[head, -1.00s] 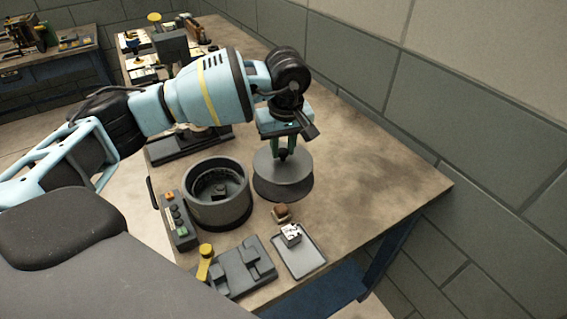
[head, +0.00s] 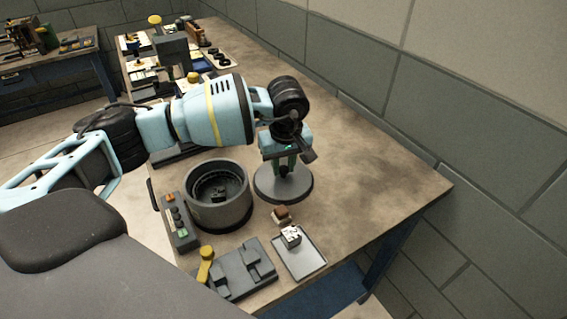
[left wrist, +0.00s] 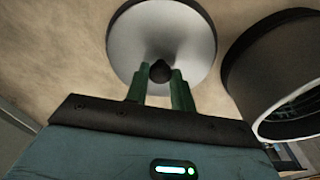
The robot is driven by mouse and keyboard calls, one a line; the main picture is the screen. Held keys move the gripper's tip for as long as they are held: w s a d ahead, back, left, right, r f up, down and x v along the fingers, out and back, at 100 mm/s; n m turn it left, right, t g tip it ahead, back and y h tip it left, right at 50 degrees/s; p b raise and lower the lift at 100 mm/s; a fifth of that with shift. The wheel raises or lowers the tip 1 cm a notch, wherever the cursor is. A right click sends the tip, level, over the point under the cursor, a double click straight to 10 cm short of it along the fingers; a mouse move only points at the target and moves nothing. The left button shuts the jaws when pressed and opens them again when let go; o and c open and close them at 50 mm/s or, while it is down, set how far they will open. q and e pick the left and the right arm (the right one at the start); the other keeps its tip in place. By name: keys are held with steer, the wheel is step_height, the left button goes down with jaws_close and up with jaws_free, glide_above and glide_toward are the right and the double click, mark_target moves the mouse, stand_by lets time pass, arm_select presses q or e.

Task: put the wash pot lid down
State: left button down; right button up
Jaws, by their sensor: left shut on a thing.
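The wash pot lid (head: 265,186) is a round grey disc with a dark rim, level and right of the open wash pot (head: 219,212). My left gripper (head: 285,168) points down over its middle and is shut on its knob. In the left wrist view the two green fingers (left wrist: 160,88) stand at either side of the dark knob (left wrist: 160,72), and the lid's pale top (left wrist: 150,30) fills the upper middle. The lid is at or just above the bench top; I cannot tell if it touches. The pot also shows in the left wrist view (left wrist: 262,75). My right gripper is not seen.
On the bench (head: 370,185), a button box (head: 178,222) stands left of the pot. A dark fixture (head: 240,270), a tray (head: 304,262) with a small white block, and a small brown-topped item (head: 281,214) are in front. Bench right of the lid is clear.

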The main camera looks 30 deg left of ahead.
mark_target(285, 181)
arm_select(q)
steer(key=c, duration=1.2)
jaws_free()
steer(key=r, duration=0.8)
steer(key=s+d+r, duration=0.1)
steer(key=r, duration=0.3)
steer(key=shift+r, duration=0.1)
